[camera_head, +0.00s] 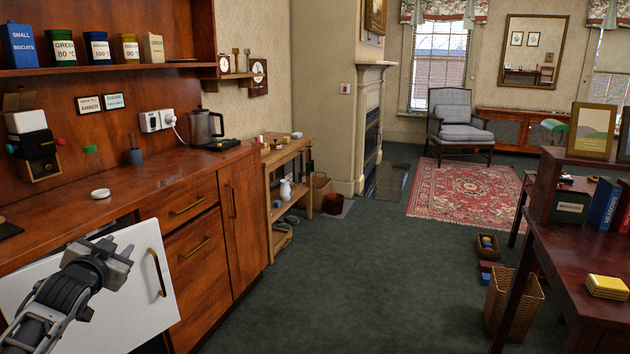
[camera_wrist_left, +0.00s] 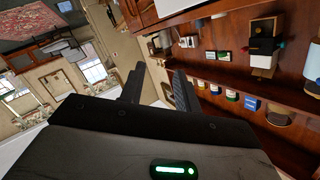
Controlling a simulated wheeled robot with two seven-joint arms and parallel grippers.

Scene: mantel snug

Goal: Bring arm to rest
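My left arm comes in from the lower left of the head view. My left gripper (camera_head: 122,250) is in front of a white door panel (camera_head: 140,315) and below the edge of the wooden counter (camera_head: 120,208). I cannot tell whether it touches the panel. In the left wrist view its two dark fingers (camera_wrist_left: 158,88) stand apart with nothing held between them. My right gripper is in neither view.
The white panel has a brass handle (camera_head: 157,272) and stands out from the counter front. A kettle (camera_head: 204,128) stands on the counter. A dark table (camera_head: 590,260) and wicker basket (camera_head: 515,303) are at right. Green carpet (camera_head: 350,280) between is clear.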

